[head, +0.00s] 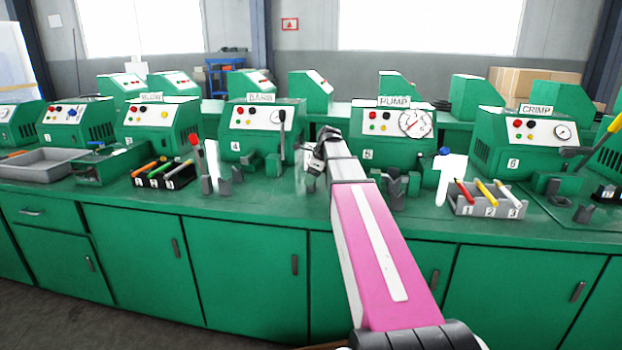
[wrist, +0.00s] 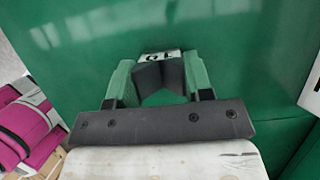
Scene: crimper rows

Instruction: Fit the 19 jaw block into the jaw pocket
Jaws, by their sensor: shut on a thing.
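My gripper (wrist: 160,82) is shut on a dark grey block (wrist: 152,76) with a V-shaped notch, held between two green fingers in the wrist view. A small white label with black marks is on its far end; I cannot read it surely, but it fits the 19 jaw block. Plain green surface lies beyond it in that view. In the head view my gripper (head: 316,160) is over the bench between the BARB and PUMP machines, and the block is too small to make out. I cannot tell for certain which fixture has the jaw pocket.
The BARB machine (head: 262,135) stands left of my gripper, the PUMP machine (head: 385,145) right, the CRIMP machine (head: 520,150) further right. Dark grey blocks (head: 398,190) stand on the green bench (head: 290,205). Trays of coloured-handled tools (head: 490,208) sit along its front.

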